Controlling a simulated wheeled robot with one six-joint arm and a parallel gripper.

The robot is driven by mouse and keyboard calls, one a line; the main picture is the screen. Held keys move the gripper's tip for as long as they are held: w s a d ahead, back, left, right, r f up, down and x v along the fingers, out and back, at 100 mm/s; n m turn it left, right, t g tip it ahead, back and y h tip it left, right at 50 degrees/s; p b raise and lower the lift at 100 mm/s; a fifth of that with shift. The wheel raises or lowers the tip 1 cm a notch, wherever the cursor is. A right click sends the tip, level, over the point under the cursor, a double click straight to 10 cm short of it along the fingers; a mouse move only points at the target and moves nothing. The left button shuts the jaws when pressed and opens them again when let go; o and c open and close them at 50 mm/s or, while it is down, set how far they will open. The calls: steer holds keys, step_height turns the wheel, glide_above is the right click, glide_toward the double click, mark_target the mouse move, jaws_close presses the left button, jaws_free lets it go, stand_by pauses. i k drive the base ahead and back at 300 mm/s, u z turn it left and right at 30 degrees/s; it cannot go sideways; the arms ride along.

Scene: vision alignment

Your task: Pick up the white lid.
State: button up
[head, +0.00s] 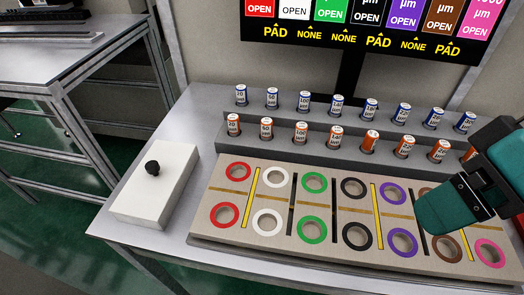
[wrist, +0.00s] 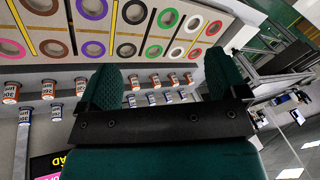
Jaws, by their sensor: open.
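The white lid (head: 155,185) is a long flat white block with a round black knob (head: 152,167) on top. My gripper (head: 446,207) is at the right of the head view, above the right end of the ring board and far from the lid. In the wrist view its two green fingers (wrist: 162,78) stand apart with nothing between them.
A board (head: 268,213) with coloured rings and yellow and black bars lies right of the lid. Behind it, a grey stepped rack (head: 285,150) holds several blue and orange cans. A display screen (head: 385,25) stands behind. Another table (head: 60,55) is at the far left.

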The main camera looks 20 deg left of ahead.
mark_target(149, 198)
steer(key=z, duration=0.1)
steer(key=k, duration=0.95)
steer(key=u, duration=1.05)
steer(key=i, duration=0.4)
steer(key=u, duration=0.2)
steer(key=k, duration=0.5)
steer(key=z, duration=0.8)
steer(key=i, duration=0.45)
steer(key=z, duration=1.2)
